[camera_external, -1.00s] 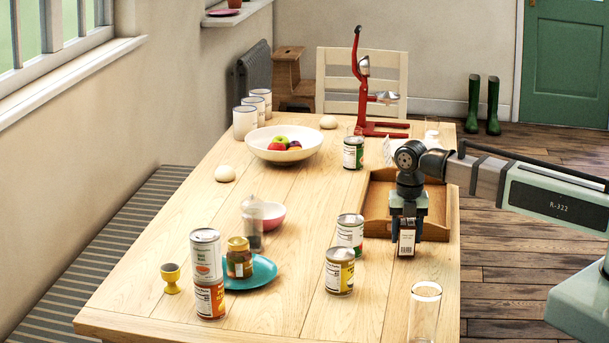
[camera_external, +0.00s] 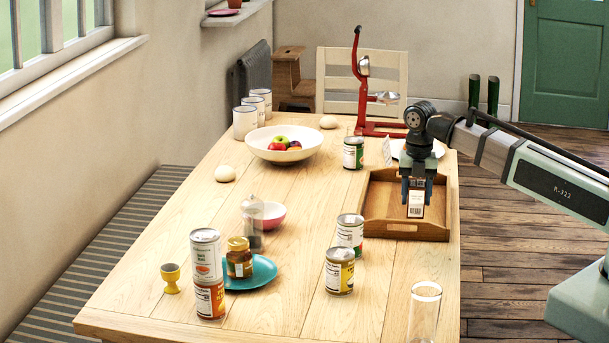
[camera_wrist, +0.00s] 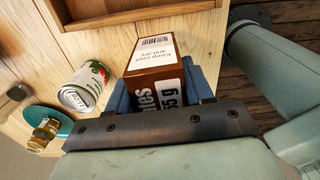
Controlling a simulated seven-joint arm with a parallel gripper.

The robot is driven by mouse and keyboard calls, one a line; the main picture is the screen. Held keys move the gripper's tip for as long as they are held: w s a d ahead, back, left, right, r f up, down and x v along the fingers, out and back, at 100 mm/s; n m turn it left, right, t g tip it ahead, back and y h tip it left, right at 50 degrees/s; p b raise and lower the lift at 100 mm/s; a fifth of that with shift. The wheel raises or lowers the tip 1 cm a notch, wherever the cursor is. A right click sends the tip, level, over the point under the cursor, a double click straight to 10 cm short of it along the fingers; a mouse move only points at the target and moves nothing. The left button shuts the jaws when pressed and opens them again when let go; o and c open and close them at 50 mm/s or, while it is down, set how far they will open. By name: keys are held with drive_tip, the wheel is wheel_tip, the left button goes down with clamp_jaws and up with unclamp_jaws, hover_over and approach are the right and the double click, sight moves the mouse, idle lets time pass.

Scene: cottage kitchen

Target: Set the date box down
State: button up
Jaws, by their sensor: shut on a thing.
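The date box (camera_external: 416,204) is a small brown carton with a white label and barcode. My gripper (camera_external: 417,190) is shut on it and holds it upright over the wooden tray (camera_external: 405,228), at its right half in the external view. In the wrist view the date box (camera_wrist: 155,75) sits between the blue finger pads of my gripper (camera_wrist: 165,95), with its label and "55 g" print showing. The gap between the box's bottom and the tray floor cannot be told exactly.
Cans stand left of the tray, a tomato can (camera_external: 350,232) and a yellow-labelled can (camera_external: 339,271). A clear glass (camera_external: 424,310) stands at the near right edge. A red juicer (camera_external: 362,90) and a green-labelled can (camera_external: 353,153) are behind.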

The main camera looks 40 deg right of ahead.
drive_tip(key=w+d+m, duration=0.1)
drive_tip(key=w+d, duration=0.5)
drive_tip(key=w, duration=0.8)
drive_tip(key=w+d+m, duration=0.1)
drive_tip(key=w+d, duration=0.4)
drive_tip(key=w, duration=0.8)
drive_tip(key=w+n, duration=0.1)
drive_tip(key=w, duration=1.7)
drive_tip(key=f, duration=0.9)
drive_tip(key=shift+w+d+f, duration=0.1)
drive_tip(key=shift+d+f, duration=0.15)
drive_tip(key=shift+d, duration=0.05)
drive_tip(key=shift+f, duration=0.1)
drive_tip(key=o, duration=1.2)
drive_tip(key=shift+c, duration=0.2)
wheel_tip(320, 180, up, 12)
